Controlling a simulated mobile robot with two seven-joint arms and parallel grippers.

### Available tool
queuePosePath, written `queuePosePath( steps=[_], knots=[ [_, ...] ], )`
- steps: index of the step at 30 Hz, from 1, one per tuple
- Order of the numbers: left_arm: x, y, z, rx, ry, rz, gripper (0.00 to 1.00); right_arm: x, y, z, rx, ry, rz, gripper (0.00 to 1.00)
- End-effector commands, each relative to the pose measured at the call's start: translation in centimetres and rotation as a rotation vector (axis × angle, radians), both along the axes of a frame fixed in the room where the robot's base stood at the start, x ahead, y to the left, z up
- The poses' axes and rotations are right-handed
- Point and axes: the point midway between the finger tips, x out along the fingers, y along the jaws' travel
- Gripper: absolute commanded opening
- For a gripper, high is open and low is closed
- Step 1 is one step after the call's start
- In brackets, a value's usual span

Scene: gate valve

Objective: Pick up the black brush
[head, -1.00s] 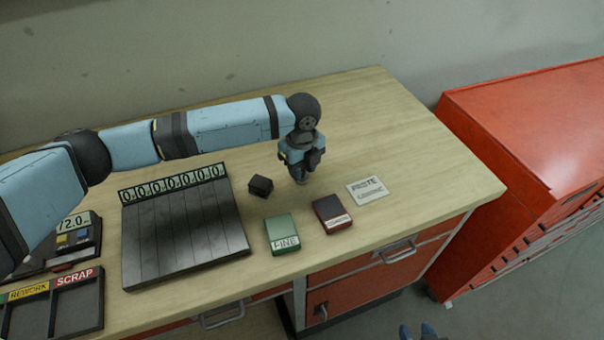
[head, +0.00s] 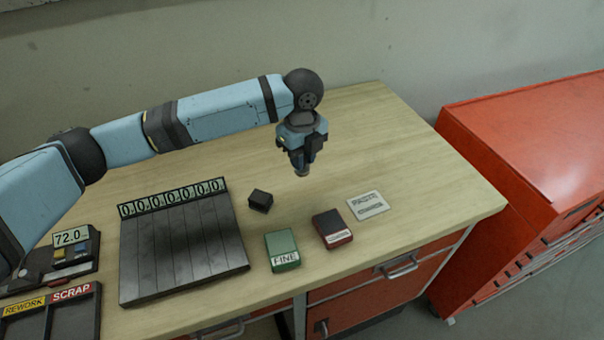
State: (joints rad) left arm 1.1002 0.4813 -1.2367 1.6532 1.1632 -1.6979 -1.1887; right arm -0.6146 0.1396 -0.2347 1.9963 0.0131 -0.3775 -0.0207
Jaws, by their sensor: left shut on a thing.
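My left gripper (head: 303,160) points down above the table, right of and behind a small black block (head: 260,201). It is shut on the black brush (head: 302,173), which is mostly hidden by the fingers. Only a short grey-brown tip shows below them. The tip appears clear of the table top. My right gripper is not in view.
On the wooden table (head: 400,150) are a green FINE box (head: 282,250), a dark red box (head: 332,229), a PASTE card (head: 368,205), a ridged grey tray (head: 183,250), a 72.0 display device (head: 72,252) and REWORK/SCRAP bins (head: 98,310). A red cabinet (head: 520,150) stands right.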

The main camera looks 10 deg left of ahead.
Motion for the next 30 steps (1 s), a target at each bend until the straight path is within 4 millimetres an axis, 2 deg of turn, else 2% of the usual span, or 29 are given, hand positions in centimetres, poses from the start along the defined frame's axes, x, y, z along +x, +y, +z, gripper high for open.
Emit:
queuePosePath(
  steps=[3, 9, 15, 21, 30],
  knots=[
    [0.1, 0.0, 3.0, -0.002, -0.004, -0.001, 0.0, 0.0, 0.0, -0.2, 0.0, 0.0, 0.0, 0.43],
    [0.1, 0.0, 7.4, -0.002, -0.004, -0.001, 0.0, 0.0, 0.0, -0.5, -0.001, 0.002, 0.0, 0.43],
    [0.0, 0.0, 10.3, -0.001, -0.002, 0.0, 0.0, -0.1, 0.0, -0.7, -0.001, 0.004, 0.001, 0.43],
    [0.0, 0.0, 11.7, 0.0, 0.0, 0.0, 0.0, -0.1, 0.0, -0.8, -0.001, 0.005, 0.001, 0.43],
    [0.0, 0.0, 11.9, 0.0, 0.0, 0.0, 0.0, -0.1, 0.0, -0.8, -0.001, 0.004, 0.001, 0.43]
  ],
)
